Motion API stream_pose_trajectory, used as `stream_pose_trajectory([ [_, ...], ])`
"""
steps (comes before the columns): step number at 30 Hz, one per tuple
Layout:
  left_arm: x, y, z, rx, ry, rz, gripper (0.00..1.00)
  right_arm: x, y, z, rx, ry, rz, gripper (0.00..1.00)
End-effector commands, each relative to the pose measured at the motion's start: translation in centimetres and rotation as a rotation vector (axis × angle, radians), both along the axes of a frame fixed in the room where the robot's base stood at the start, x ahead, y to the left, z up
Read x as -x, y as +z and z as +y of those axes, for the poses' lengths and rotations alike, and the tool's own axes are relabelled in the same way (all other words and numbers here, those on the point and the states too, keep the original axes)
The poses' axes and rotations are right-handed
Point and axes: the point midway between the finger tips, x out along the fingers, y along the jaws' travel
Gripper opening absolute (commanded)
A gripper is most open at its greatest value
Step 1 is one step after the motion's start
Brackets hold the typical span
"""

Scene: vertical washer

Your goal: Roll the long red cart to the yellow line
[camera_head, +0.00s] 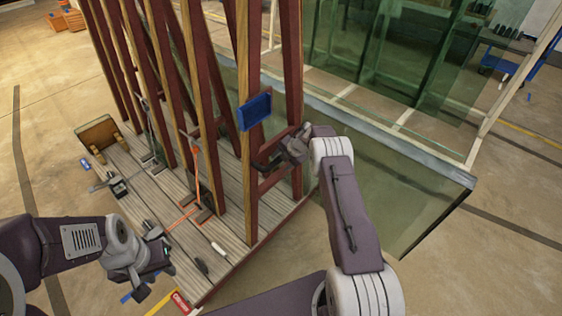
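The long red cart has tall dark red and wooden uprights on a grey plank deck (232,238), standing across the left and middle of the head view. My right gripper (268,163) is at the near end frame of the cart, beside a red upright and just above a red crossbar. Its fingertips are partly lost against the frame, so I cannot tell whether they grip it. My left gripper (160,250) is low at the deck's near left edge, with nothing clearly in it. A yellow line (532,132) runs on the floor at the far right.
Tall glass panes (385,50) and a glass sheet with a pale rim (400,145) stand close right of the cart. Tools, an orange strap (196,178) and a brown box (98,133) lie on the deck. A blue panel (255,112) hangs on an upright. Floor is open at left.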

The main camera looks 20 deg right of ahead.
Motion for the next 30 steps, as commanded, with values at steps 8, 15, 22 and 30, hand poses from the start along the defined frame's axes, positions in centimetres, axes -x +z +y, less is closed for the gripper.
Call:
stream_pose_trajectory([
  [8,0.0,1.8,0.0,0.000,0.000,0.000,0.36,0.6,1.4,-0.3,-0.003,-0.002,0.006,0.55],
  [15,0.0,4.7,0.0,0.000,0.000,0.000,0.36,1.9,3.9,-0.9,-0.003,-0.002,0.007,0.55],
  [22,0.0,7.2,0.0,0.000,0.000,0.000,0.36,3.2,6.3,-1.6,-0.003,-0.002,0.007,0.55],
  [30,0.0,9.4,0.0,0.000,0.000,0.000,0.36,4.5,8.7,-2.2,-0.002,-0.001,0.007,0.55],
])
